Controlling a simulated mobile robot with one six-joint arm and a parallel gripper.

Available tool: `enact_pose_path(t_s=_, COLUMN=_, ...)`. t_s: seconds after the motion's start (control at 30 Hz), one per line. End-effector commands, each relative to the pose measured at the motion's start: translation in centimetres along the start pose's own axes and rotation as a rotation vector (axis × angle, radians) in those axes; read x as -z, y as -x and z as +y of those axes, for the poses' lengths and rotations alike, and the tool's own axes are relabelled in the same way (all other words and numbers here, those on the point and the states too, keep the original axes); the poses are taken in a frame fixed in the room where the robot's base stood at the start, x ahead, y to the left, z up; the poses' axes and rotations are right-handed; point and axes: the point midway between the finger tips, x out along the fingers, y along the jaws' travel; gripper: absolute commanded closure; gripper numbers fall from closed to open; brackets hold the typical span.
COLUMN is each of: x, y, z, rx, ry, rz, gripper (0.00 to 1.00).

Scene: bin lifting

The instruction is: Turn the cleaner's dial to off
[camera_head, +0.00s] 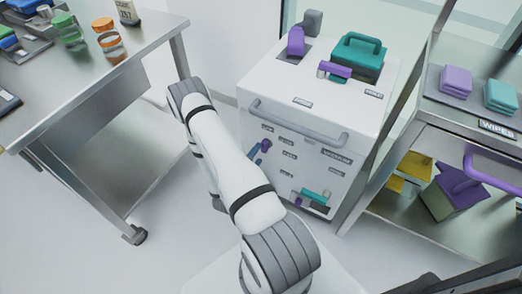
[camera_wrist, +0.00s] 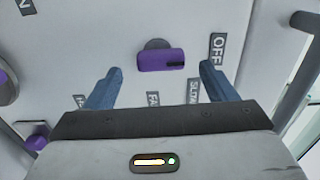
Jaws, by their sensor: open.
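The cleaner is a white cabinet (camera_head: 310,95) with a grey handle and a labelled front panel. Its purple dial (camera_wrist: 160,61) shows in the wrist view as a bar on a grey round base. The dark mark at its right end points right, toward the space between the OFF label (camera_wrist: 217,48) and the SLOW label (camera_wrist: 193,91). My gripper (camera_wrist: 161,72) is open, its blue fingers either side of the dial in the picture. I cannot tell if they touch it. In the head view a blue finger (camera_head: 253,153) shows at the panel beside purple.
Other purple parts (camera_wrist: 37,136) lie at the wrist view's left. A steel table (camera_head: 95,70) with jars stands left of my arm. A shelf unit (camera_head: 440,125) with wipes stands right of the cleaner. A teal-handled lid (camera_head: 357,60) is on the cleaner's top.

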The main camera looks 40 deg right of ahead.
Motion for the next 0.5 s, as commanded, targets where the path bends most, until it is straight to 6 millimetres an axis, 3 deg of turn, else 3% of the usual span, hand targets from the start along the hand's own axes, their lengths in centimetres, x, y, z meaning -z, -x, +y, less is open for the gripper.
enact_pose_path(t_s=0.2, x=-0.1, y=2.9, z=0.0, rx=-0.001, ry=0.0, rz=-0.004, gripper=0.22)
enact_pose_path(t_s=0.5, x=0.0, y=3.8, z=0.0, rx=0.001, ry=-0.001, rz=0.001, gripper=0.22)
